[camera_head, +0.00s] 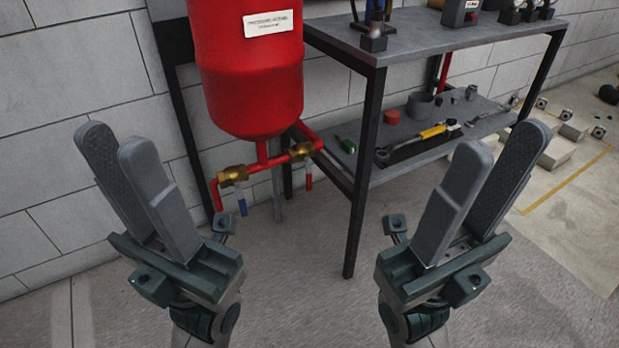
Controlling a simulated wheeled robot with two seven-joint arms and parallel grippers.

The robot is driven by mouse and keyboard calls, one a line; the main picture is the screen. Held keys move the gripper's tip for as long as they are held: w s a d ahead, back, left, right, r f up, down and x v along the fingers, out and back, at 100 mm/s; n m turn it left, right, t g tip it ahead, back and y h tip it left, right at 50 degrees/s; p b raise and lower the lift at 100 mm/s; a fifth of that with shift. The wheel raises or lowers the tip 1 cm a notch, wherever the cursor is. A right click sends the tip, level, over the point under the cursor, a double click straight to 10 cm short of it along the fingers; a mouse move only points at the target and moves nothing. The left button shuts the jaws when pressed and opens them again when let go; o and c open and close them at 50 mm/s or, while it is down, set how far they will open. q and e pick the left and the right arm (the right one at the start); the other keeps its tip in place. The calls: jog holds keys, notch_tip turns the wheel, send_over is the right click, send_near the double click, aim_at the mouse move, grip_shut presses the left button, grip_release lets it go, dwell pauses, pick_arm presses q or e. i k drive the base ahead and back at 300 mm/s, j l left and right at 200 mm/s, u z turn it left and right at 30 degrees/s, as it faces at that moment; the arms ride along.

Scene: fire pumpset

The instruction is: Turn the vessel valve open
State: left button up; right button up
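The red pressure vessel (248,75) hangs by the wall, with a white label on its front. Red pipe runs below it and carries two brass valves. The left brass valve (232,175) has a blue handle (242,203) hanging down. The right brass valve (301,151) has a red handle (308,180) hanging down. I cannot tell by label which is the vessel valve. My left gripper (112,146) is in front and left of the valves, fingers apart and empty. My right gripper (502,140) is right of them, before the shelf, also apart and empty. Neither touches anything.
A grey metal workbench (430,40) with dark legs stands right of the vessel; its front leg (362,185) is between the valves and my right gripper. Its lower shelf (400,165) holds a yellow-handled tool (432,132) and small parts. Blocks lie on the floor at right. The floor in front is clear.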

aim_at(308, 175)
jog(key=u, duration=0.35)
jog(key=l+u, duration=0.15)
jog(key=u, duration=0.2)
jog(key=l+u, duration=0.1)
jog(key=u, duration=0.25)
jog(key=l+u, duration=0.25)
jog(key=l, duration=0.15)
jog(key=k+l+u, duration=0.2)
jog(key=l, duration=0.15)
jog(key=l+u, duration=0.25)
jog(key=l, duration=0.15)
jog(key=k+l+u, duration=0.1)
jog(key=l+u, duration=0.15)
jog(key=k+l, duration=0.2)
jog(key=l, duration=0.25)
jog(key=k+l+u, duration=0.1)
jog(key=l, duration=0.35)
jog(key=k+l, duration=0.55)
jog(key=l, duration=0.3)
jog(key=k+l+u, duration=0.1)
jog(key=l, duration=0.35)
jog(key=k, duration=0.1)
